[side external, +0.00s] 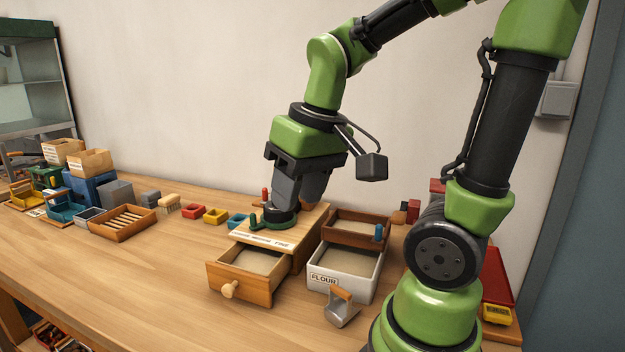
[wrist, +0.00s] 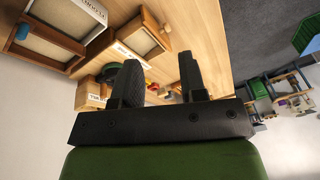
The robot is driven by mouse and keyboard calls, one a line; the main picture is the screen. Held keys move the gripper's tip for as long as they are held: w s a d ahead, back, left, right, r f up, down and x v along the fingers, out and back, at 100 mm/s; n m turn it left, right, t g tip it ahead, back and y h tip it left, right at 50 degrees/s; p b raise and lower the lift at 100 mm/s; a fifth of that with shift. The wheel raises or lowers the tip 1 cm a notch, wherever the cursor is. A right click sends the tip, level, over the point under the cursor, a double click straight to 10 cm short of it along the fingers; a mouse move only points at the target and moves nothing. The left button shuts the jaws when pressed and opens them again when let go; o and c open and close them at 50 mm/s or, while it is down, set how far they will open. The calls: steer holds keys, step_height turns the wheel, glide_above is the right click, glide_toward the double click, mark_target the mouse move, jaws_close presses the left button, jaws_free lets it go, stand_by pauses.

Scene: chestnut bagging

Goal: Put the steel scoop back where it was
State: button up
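The steel scoop (side external: 341,308), with a wooden handle, rests on the tabletop in front of the white box marked FLOUR (side external: 326,283) in the side view. I cannot make out the scoop in the wrist view. My gripper (side external: 297,203) is above the small wooden cabinet, behind and left of the scoop and apart from it. In the wrist view the two fingers of my gripper (wrist: 160,68) stand apart with nothing between them. A dark green round item (side external: 279,214) is on the cabinet top, close to the fingers.
The cabinet's drawer (side external: 240,287) is pulled out, with pale contents. A brown wooden box (side external: 341,238) stands behind the flour box. Small coloured bins, a wooden tray (side external: 123,222) and cartons line the left back. The front left tabletop is clear.

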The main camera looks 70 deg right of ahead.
steer(key=s+a+r+t+y, duration=0.1)
steer(key=s+a+r+t, duration=0.3)
steer(key=a, duration=0.1)
steer(key=shift+a+y, duration=0.35)
steer(key=shift+y, duration=0.05)
stand_by(0.8)
